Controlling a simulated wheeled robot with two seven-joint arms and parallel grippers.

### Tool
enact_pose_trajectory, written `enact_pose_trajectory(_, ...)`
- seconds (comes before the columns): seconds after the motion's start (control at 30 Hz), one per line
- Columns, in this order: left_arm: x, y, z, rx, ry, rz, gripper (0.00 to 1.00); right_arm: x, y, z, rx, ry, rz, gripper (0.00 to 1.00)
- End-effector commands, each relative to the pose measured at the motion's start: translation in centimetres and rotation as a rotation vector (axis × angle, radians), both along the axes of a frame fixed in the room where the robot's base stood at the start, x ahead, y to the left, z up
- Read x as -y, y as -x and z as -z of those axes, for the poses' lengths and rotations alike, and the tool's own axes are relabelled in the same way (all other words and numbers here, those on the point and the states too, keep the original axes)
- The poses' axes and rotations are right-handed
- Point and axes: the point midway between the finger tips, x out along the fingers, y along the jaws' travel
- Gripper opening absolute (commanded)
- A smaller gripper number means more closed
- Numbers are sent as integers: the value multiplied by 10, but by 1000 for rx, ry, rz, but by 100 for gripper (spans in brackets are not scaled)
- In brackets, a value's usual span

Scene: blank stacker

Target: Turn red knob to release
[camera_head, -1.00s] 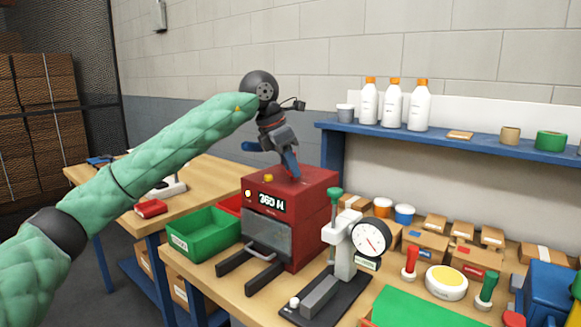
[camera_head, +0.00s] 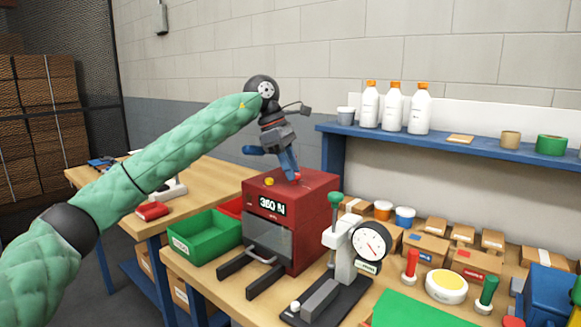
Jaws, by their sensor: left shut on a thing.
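A red box-shaped machine (camera_head: 315,222) stands on the wooden bench, with a display (camera_head: 271,206) that appears to read 360 N. A yellow button (camera_head: 269,181) sits on its top. The red knob (camera_head: 298,176) is on the top face, mostly hidden by my fingers. My left gripper (camera_head: 295,177) points down from above and is shut on the red knob. My right gripper is not in view.
A green bin (camera_head: 205,237) stands left of the machine. A press with a round dial gauge (camera_head: 371,241) stands in front right of it. Small boxes crowd the bench at right, below a blue shelf (camera_head: 450,139) with white bottles (camera_head: 394,107).

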Motion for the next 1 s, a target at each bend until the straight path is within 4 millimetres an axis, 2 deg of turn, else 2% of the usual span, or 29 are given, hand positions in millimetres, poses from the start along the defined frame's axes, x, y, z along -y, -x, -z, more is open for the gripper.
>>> enact_pose_trajectory(0.47,0,-1,-1,2,2,14,8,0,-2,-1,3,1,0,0)
enact_pose_trajectory(0.5,0,-1,-1,2,2,14,33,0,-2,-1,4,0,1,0)
enact_pose_trajectory(0.6,0,-1,-1,1,1,14,52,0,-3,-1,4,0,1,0)
enact_pose_trajectory(1.0,-1,-1,-4,0,0,14,52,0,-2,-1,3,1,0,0)
